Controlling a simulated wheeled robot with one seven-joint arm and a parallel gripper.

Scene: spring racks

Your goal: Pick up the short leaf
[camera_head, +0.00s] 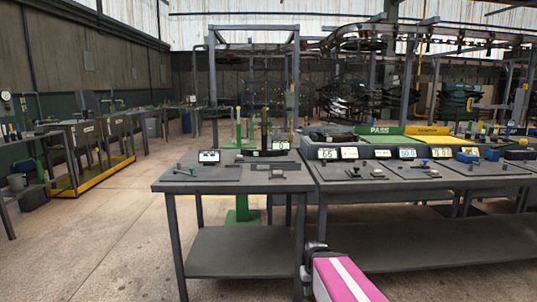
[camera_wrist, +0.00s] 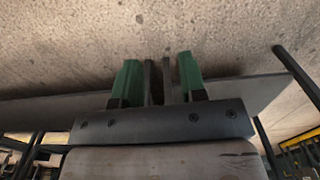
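No piece can be singled out for sure as the short leaf. Dark flat strips (camera_head: 234,166) lie on the grey workbench (camera_head: 222,187) near its back. Dark curved leaf-like pieces (camera_head: 345,98) hang in bundles on the racks at the back, too small to tell apart. My gripper (camera_wrist: 158,72) shows in the wrist view with green outer sides and two dark inner fingers. A narrow gap with floor behind it separates the fingers, and nothing is held. In the head view my pink arm is at the bottom, below the bench tops; the fingertips are not clear there.
A second bench (camera_head: 420,174) adjoins on the right, with small tools and label displays. Green PASS (camera_head: 383,130) and yellow (camera_head: 427,131) panels stand behind it. A lower shelf (camera_head: 240,252) spans the left bench. Open concrete floor (camera_head: 110,240) lies left.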

